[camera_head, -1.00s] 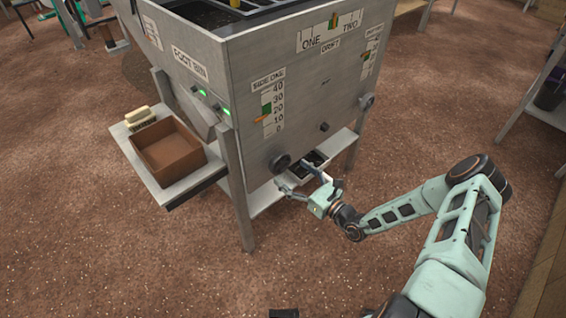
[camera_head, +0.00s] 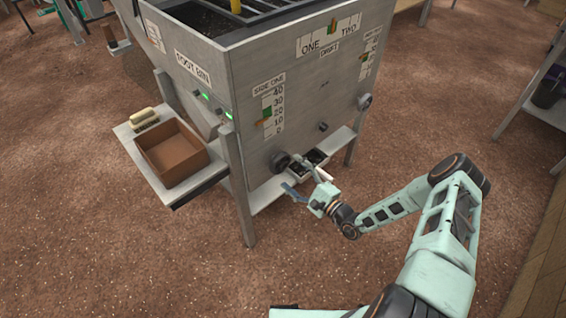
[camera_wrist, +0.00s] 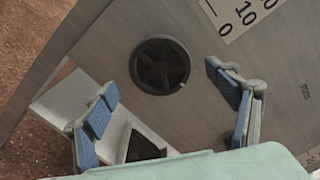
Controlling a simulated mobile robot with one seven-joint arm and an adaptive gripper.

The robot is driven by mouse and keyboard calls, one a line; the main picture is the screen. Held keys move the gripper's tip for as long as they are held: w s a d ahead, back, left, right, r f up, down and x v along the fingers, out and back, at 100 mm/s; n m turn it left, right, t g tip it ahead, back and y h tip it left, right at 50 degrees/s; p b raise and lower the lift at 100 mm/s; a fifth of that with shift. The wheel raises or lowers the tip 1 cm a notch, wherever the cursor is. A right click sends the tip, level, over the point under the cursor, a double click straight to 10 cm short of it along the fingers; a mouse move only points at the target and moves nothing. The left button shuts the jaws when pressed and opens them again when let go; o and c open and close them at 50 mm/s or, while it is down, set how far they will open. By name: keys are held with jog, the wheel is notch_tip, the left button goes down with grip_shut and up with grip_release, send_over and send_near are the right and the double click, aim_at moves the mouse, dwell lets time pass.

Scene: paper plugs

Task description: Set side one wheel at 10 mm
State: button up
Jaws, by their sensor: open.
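The side one wheel (camera_head: 281,161) is a dark round handwheel low on the left of the hopper's front face. It also shows in the wrist view (camera_wrist: 160,65), fully visible with dark spokes. My gripper (camera_head: 298,177) is in front of and a little below the wheel, its blue-padded fingers open and empty. In the wrist view the open fingers (camera_wrist: 168,95) stand wide apart, below and to either side of the wheel, not visibly touching it. The side one scale (camera_head: 278,106) runs 0 to 40. Its orange pointer (camera_head: 263,122) sits near 10, seemingly slightly above; exact reading is unclear.
A green marker (camera_head: 267,112) sits near 20 on that scale. Other knobs (camera_head: 323,127) and (camera_head: 365,102) are to the right on the hopper (camera_head: 240,60). A side shelf holds a brown box (camera_head: 171,152). Legs and a lower shelf are close to my gripper.

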aim_at(282, 165)
jog(key=shift+n, duration=1)
jog(key=shift+x, duration=2)
jog(key=shift+c, duration=0.5)
jog(key=c, duration=1.1)
jog(key=shift+o, duration=0.2)
jog(key=shift+b, duration=0.3)
